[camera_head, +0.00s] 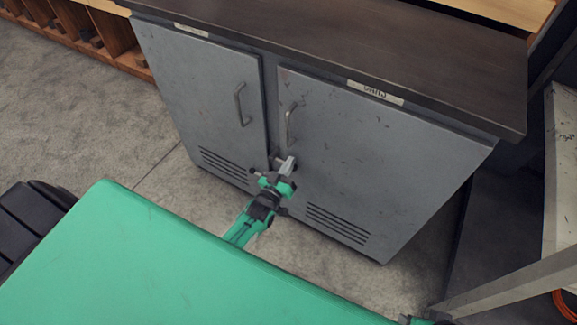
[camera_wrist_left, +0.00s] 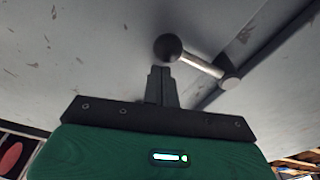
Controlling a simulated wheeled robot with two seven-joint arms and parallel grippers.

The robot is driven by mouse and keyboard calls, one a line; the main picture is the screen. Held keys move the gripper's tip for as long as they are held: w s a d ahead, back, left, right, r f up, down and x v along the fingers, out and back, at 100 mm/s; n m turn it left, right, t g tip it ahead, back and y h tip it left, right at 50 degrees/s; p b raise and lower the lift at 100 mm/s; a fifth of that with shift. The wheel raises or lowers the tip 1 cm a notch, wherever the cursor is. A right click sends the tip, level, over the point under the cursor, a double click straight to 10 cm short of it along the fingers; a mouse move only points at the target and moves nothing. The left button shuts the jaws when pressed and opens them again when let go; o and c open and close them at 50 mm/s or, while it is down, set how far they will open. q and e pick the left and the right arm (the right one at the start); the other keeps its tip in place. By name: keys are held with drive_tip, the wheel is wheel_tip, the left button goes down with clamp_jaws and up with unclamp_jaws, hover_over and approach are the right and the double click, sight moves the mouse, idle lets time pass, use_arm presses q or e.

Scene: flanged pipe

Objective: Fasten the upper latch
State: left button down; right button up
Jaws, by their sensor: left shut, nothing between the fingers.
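A grey metal cabinet (camera_head: 385,165) with two doors stands ahead of me. In the left wrist view a latch lever (camera_wrist_left: 200,64) with a black ball knob (camera_wrist_left: 168,47) crosses the door face. Its metal rod slopes down to the right to a round pivot beside the dark seam. My left gripper (camera_head: 277,176) is low at the doors' meeting edge and hides part of the latch area. In the wrist view its closed fingers (camera_wrist_left: 161,72) are empty, just below the knob; contact is unclear. I cannot tell which latch is the upper one.
The left door has a bar handle (camera_head: 241,104) and the right door has another (camera_head: 290,125), both above the gripper. A dark worktop (camera_head: 340,45) overhangs the doors. A metal frame (camera_head: 520,285) stands at right. Open floor (camera_head: 130,130) lies to the left.

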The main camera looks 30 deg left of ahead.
use_arm(q)
drive_tip(key=r, duration=0.1)
drive_tip(key=r+p, duration=0.1)
drive_tip(key=r, duration=0.1)
drive_tip(key=shift+a+p, duration=0.25)
drive_tip(key=shift+p, duration=0.1)
drive_tip(key=s+f, duration=0.1)
drive_tip(key=s, duration=0.8)
drive_tip(key=shift+s+a+f, duration=0.2)
drive_tip(key=shift+a+f, duration=0.05)
drive_tip(key=shift+f, duration=0.1)
use_arm(e)
drive_tip(key=shift+g, duration=0.3)
drive_tip(key=f, duration=0.4)
drive_tip(key=shift+a+f, duration=0.2)
drive_tip(key=shift+f, duration=0.2)
drive_tip(key=shift+r, duration=0.1)
